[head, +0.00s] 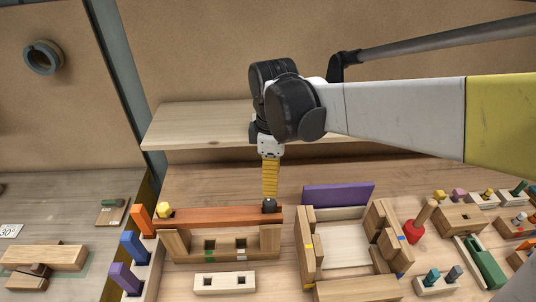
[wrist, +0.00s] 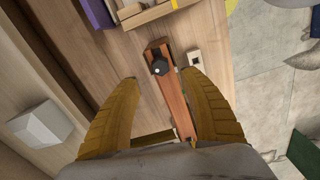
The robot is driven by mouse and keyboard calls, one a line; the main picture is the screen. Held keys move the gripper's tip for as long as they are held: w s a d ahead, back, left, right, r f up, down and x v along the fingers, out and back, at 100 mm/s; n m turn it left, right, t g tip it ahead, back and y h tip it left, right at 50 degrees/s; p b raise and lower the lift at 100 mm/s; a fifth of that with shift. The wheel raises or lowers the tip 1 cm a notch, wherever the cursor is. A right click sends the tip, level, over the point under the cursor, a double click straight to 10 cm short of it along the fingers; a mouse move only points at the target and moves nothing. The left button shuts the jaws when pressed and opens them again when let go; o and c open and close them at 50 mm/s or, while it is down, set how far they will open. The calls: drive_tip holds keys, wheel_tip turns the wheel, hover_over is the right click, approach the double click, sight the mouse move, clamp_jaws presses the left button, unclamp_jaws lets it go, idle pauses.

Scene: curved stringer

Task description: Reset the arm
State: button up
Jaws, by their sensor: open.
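My gripper (head: 270,194) points down over the right end of a reddish-brown beam (head: 222,218). Its yellow ribbed fingers are seen edge-on in the head view, so the gap between them is hidden there. In the wrist view my gripper (wrist: 161,77) is open, its two fingers spread wide on either side of the beam (wrist: 178,105). A black knob (head: 269,206) sits on the beam's right end, just at the fingertips. In the wrist view the knob (wrist: 160,67) lies between the fingertips, with no finger touching it. A yellow knob (head: 165,210) is at the beam's left end.
Wooden supports (head: 176,243) stand under the beam, with a pale slotted block (head: 224,282) in front. An open wooden box frame (head: 307,248) and a purple panel (head: 338,194) are right. A shelf (head: 200,122) lies behind. Colored blocks (head: 133,247) stand left.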

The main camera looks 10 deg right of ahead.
wheel_tip(320, 180, up, 2)
drive_tip(key=shift+r, duration=0.15)
drive_tip(key=shift+d, duration=0.1)
drive_tip(key=s+d+f+m+t+b, duration=0.2)
drive_tip(key=s+d+f+m+b, duration=0.1)
drive_tip(key=d+f+m+b, duration=0.1)
drive_tip(key=s+d+f+m+t+b, duration=0.2)
drive_tip(key=s+d+f+m+b, duration=0.2)
drive_tip(key=f+m+b, duration=0.1)
drive_tip(key=s+d+f+m+t+b, duration=0.2)
drive_tip(key=s+d+f+m+b, duration=0.1)
drive_tip(key=m, duration=0.3)
drive_tip(key=shift+s+d+f+t+b, duration=0.2)
drive_tip(key=shift+d+f+b, duration=0.15)
drive_tip(key=shift+d+b, duration=0.05)
drive_tip(key=shift+s+d+f+t+b, duration=0.15)
drive_tip(key=shift+d+f+t+b, duration=0.05)
drive_tip(key=shift+d+f+b, duration=0.2)
drive_tip(key=shift+d+m, duration=0.15)
drive_tip(key=shift+m, duration=0.15)
